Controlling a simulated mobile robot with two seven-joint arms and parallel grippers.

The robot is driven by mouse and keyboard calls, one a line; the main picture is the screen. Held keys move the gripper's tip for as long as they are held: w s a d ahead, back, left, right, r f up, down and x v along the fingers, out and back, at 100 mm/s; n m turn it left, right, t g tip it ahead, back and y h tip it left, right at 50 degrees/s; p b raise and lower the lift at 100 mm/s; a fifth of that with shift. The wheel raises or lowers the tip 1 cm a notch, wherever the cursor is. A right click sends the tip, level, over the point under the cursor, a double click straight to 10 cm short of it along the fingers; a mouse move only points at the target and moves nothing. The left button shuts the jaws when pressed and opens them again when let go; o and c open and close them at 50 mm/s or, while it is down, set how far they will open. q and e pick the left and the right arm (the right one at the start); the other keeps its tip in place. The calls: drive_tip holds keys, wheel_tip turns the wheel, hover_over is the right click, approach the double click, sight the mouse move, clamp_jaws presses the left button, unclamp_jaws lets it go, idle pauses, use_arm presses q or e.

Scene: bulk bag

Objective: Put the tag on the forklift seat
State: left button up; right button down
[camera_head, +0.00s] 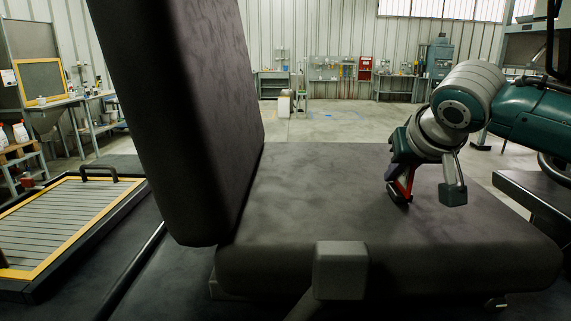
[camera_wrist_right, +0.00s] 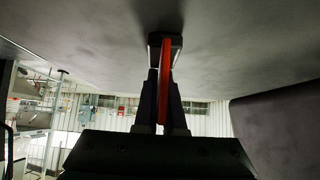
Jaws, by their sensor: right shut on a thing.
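The forklift seat (camera_head: 315,195) has a broad dark grey cushion across the middle of the head view. It also fills the top of the right wrist view (camera_wrist_right: 75,35). My right gripper (camera_head: 400,190) is low over the right part of the cushion, pointing down. It is shut on the red tag (camera_head: 405,180), which shows as a thin, edge-on red strip between the fingers in the right wrist view (camera_wrist_right: 165,80). The fingertips are at or just above the cushion; I cannot tell whether the tag touches it. My left gripper is not in view.
The tall seat backrest (camera_head: 190,110) rises left of the cushion. A grey block-shaped part (camera_head: 340,270) stands at the cushion's near edge. A yellow-framed slatted panel (camera_head: 60,220) lies at the left. The cushion between backrest and gripper is bare.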

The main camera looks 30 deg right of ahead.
drive_tip(key=shift+f, duration=0.1)
drive_tip(key=c, duration=1.5)
unclamp_jaws()
drive_tip(key=o, duration=0.5)
drive_tip(key=shift+s+a+r, duration=0.2)
drive_tip(key=shift+s+r, duration=0.05)
drive_tip(key=shift+r, duration=0.25)
drive_tip(key=v, duration=1.1)
